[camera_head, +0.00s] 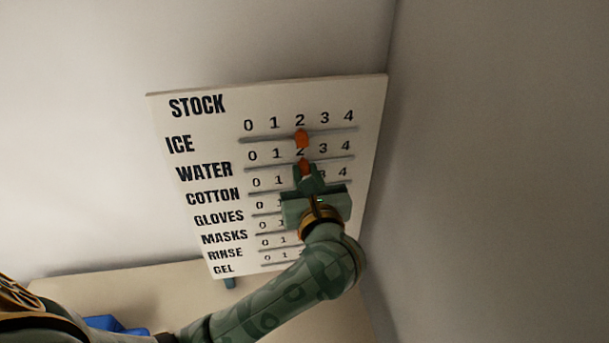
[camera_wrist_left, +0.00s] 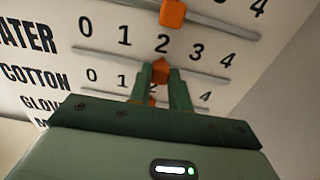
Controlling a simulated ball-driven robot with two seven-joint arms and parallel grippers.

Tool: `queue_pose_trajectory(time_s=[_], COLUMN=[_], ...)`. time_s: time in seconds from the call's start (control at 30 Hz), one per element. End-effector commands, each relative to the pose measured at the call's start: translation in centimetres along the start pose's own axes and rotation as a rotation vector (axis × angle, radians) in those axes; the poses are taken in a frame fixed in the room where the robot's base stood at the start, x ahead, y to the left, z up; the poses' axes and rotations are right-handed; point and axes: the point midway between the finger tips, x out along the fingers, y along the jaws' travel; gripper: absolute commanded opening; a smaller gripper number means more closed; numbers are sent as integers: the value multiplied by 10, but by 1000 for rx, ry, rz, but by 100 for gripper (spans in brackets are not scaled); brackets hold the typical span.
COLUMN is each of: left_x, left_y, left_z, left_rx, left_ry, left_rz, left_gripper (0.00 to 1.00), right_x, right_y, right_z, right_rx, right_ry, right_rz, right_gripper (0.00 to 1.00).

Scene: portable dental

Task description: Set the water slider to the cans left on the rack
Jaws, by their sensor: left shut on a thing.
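The white stock board (camera_head: 185,125) stands against the wall with labelled rows numbered 0 to 4. The orange water slider (camera_head: 303,168) sits on the WATER track, below the 2. My left gripper (camera_head: 309,178) reaches up from below and is shut on this knob. In the left wrist view, both green fingers (camera_wrist_left: 161,78) stand on either side of the orange water knob (camera_wrist_left: 160,67). My right gripper is not in view. No rack or cans show in either view.
The orange ice slider (camera_head: 301,138) sits just above, at 2 on its row. My left arm hides parts of the lower rows. A beige table (camera_head: 110,290) lies below, with a blue object (camera_head: 105,323) at lower left. Bare wall (camera_head: 480,170) is at right.

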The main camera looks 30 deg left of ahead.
Motion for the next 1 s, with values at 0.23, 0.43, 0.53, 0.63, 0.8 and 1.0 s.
queue_pose_trajectory(time_s=[0.23, 0.43, 0.53, 0.63, 0.8, 1.0], left_x=[0, 0, 0, 0, 0, -1], left_y=[-38, -41, -41, -41, -41, -42], left_z=[-3, 0, 0, 0, 0, 0], left_rx=[-3, 1, 2, 1, 0, 0], left_ry=[2, 0, 0, 1, 0, 1], left_rz=[1, 1, 1, 1, 0, 1], left_gripper=[0, 0, 0, 42, 42, 42], right_x=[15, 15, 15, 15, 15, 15], right_y=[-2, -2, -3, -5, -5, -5], right_z=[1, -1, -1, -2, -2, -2], right_rx=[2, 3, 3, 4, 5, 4], right_ry=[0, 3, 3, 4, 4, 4], right_rz=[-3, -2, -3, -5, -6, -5], right_gripper=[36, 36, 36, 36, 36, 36])
